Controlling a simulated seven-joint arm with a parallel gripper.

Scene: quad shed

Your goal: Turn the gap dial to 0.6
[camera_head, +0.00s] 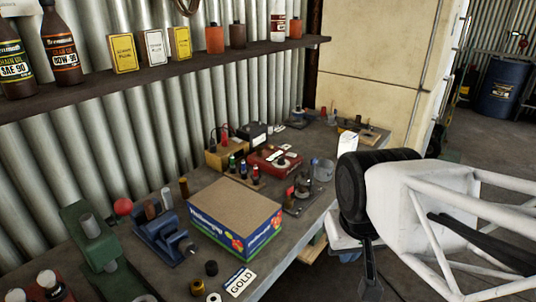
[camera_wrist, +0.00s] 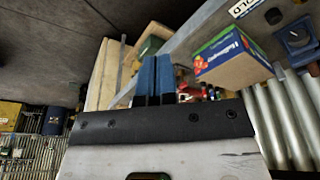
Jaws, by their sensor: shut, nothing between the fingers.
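My gripper (camera_wrist: 154,75) shows in the wrist view as two blue fingers side by side, shut and empty. They touch nothing that I can make out; bench things show beyond them. I cannot make out its fingertips in the head view. No dial marked as the gap dial or figure 0.6 can be read. A small dark device on a flat plate (camera_head: 300,200) stands right of the cardboard box in the head view; I cannot tell whether it bears the dial. A red case with pale round parts (camera_head: 273,160) lies behind it.
A printed cardboard box (camera_head: 220,212) stands mid-bench, also in the wrist view (camera_wrist: 230,55). Bottles and small boxes line the shelf (camera_head: 180,68). A white and black body hides part of the bench's right edge.

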